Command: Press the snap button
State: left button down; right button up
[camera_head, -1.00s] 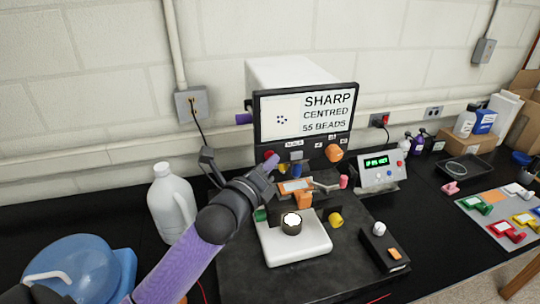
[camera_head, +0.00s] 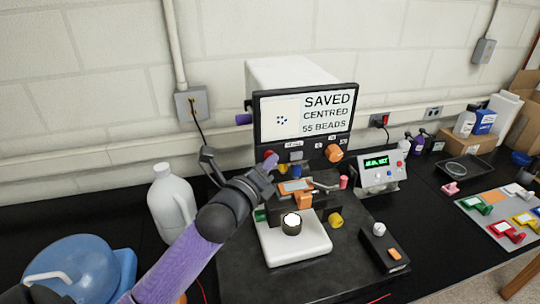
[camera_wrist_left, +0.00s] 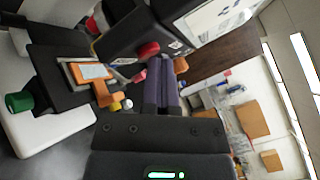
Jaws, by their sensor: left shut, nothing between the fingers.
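The microscope-like instrument has a dark front panel (camera_head: 312,158) under its screen (camera_head: 308,112), which reads "SAVED CENTRED 55 BEADS". A red button (camera_head: 268,154) sits at the panel's left end. The small panel labels are too small to read, so I cannot tell which control is marked snap. My left gripper (camera_head: 271,162) is shut and empty, its tips at the panel just by the red button. In the left wrist view, the purple fingers (camera_wrist_left: 160,66) are together beside a red button (camera_wrist_left: 148,50); contact cannot be told.
An orange knob (camera_head: 334,153) is at the panel's right. Below are the stage with a slide (camera_head: 294,186) and the white base (camera_head: 300,246). A white jug (camera_head: 171,203) stands left. A meter box (camera_head: 381,172) and a small controller (camera_head: 384,246) stand right.

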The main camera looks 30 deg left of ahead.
pick_arm(q)
jog(key=shift+s+d, duration=0.5)
jog(key=shift+d, duration=0.05)
jog(key=shift+p, duration=0.3)
jog(key=s+d+p, duration=0.1)
jog(key=s+d, duration=0.2)
jog(key=shift+s+d+p, duration=0.1)
jog(key=shift+d+p, duration=0.2)
jog(key=shift+d, duration=0.1)
